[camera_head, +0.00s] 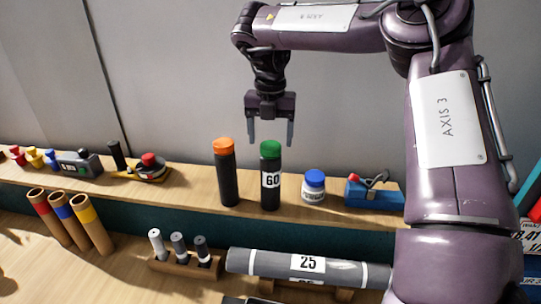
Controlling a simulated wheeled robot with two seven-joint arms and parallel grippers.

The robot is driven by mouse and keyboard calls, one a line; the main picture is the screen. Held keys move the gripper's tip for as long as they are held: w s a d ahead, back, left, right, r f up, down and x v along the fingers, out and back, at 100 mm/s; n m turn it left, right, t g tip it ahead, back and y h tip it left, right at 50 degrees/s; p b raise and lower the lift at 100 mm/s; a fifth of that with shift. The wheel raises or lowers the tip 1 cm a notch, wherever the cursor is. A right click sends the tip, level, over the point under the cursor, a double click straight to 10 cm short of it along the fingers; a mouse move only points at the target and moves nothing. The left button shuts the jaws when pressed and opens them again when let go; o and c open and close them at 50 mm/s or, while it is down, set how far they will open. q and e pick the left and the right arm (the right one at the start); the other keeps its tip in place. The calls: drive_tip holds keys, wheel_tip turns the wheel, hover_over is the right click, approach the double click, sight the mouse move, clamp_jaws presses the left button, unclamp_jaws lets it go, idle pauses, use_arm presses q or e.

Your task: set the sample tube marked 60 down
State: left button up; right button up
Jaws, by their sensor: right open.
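The sample tube marked 60 (270,190) is dark with a green cap and a white label. It stands upright on the wooden shelf (110,182). My right gripper (270,140) is open just above it. The fingertips are at about the height of the green cap, one on either side in the picture; whether they touch the cap cannot be told. My left gripper is not in view.
A dark tube with an orange cap (227,178) stands close on the left. A blue-capped jar (313,187) and a blue tool (372,194) are on the right. Below lie a grey roll marked 25 (262,262) and a small wooden rack (186,265).

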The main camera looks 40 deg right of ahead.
drive_tip(key=shift+r, duration=2)
drive_tip(key=shift+f, duration=0.1)
